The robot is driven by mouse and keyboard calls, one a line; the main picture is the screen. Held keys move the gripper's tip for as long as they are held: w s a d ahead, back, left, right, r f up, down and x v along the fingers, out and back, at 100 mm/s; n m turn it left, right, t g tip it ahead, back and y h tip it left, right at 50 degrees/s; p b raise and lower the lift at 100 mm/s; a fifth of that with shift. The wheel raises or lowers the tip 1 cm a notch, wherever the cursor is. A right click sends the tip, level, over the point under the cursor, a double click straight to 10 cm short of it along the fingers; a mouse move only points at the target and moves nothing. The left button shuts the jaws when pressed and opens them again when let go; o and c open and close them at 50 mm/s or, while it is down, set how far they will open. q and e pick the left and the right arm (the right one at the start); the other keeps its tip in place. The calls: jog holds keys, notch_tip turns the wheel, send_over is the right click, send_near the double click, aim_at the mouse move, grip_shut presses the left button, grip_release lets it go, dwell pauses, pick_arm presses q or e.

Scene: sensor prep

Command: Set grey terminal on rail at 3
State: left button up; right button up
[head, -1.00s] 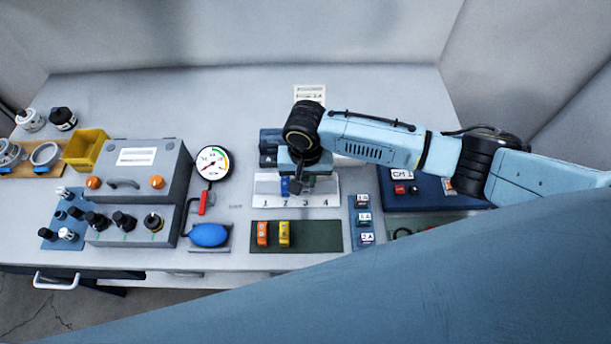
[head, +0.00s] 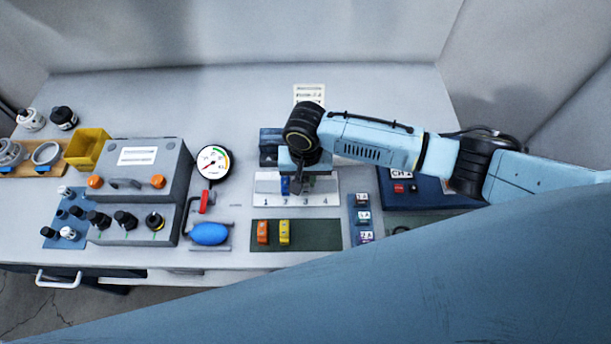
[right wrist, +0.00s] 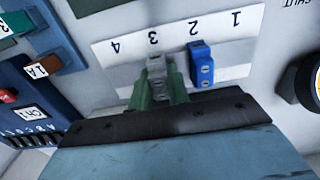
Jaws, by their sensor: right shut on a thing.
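The grey terminal (right wrist: 155,66) is between the green fingers of my right gripper (right wrist: 160,85), which is shut on it. In the right wrist view it lies over the white numbered rail plate (right wrist: 235,50), in line with the 3. I cannot tell whether it is fully seated on the rail. A blue terminal (right wrist: 201,66) stands beside it at the 2. In the head view my right gripper (head: 300,184) is over the plate (head: 330,186) and hides most of the grey terminal. The blue terminal (head: 285,186) partly shows there. My left gripper is out of view.
An orange terminal (head: 263,231) and a yellow terminal (head: 284,231) stand on a dark green mat (head: 315,236) in front of the rail. A blue strip of labelled blocks (head: 362,218) is to the right. A gauge (head: 213,162) and grey control box (head: 140,175) are left.

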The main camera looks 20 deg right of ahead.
jog(key=o, duration=0.9)
jog(key=shift+r, duration=0.1)
jog(key=shift+r+p, duration=3.5)
jog(key=shift+p, duration=1)
jog(key=shift+s+f, duration=0.1)
